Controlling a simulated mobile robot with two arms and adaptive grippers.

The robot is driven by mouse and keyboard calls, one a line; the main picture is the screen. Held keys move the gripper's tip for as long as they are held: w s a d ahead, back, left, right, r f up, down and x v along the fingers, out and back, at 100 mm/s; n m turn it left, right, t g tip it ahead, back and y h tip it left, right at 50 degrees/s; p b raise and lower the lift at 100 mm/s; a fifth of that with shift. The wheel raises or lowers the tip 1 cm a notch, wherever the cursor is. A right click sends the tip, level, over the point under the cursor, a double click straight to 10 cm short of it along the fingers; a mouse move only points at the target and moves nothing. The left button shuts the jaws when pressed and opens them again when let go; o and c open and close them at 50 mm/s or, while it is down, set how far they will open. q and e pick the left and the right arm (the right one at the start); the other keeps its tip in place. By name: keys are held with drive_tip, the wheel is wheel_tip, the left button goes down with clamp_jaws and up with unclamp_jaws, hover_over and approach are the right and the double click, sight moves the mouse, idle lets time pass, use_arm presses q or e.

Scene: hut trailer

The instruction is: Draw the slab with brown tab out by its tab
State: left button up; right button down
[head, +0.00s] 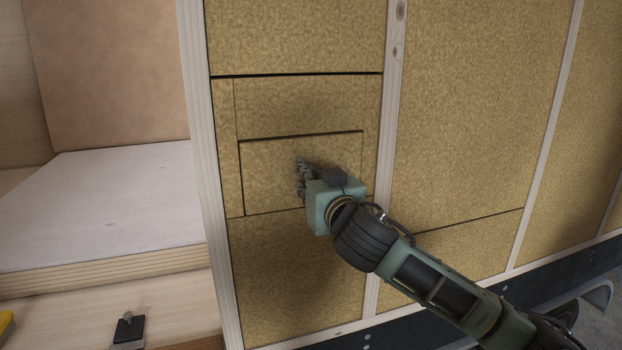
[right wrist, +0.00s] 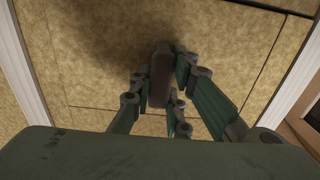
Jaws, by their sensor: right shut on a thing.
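The slab (head: 262,180) is a tan, speckled rectangle set in the wall, with dark gaps along its top and left edges. Its brown tab (right wrist: 161,72) shows in the right wrist view, standing out from the slab face. My right gripper (head: 303,178) is at the middle of the slab in the head view and hides the tab there. In the right wrist view, the right gripper's fingers (right wrist: 163,85) are shut on the tab from both sides. The slab also fills much of the right wrist view (right wrist: 100,60). My left gripper is not in view.
A pale wooden stud (head: 385,130) stands right of the slab's bay and another stud (head: 213,190) stands left of it. More tan panels (head: 460,110) fill the wall to the right. A grey-topped wooden platform (head: 100,200) lies at the left.

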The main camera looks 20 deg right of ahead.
drive_tip(key=s, duration=0.7)
drive_tip(key=shift+s+d, duration=0.15)
drive_tip(key=shift+s, duration=0.05)
idle(1.0)
drive_tip(key=shift+r, duration=0.1)
drive_tip(key=s, duration=0.6)
drive_tip(key=shift+d, duration=0.15)
idle(0.4)
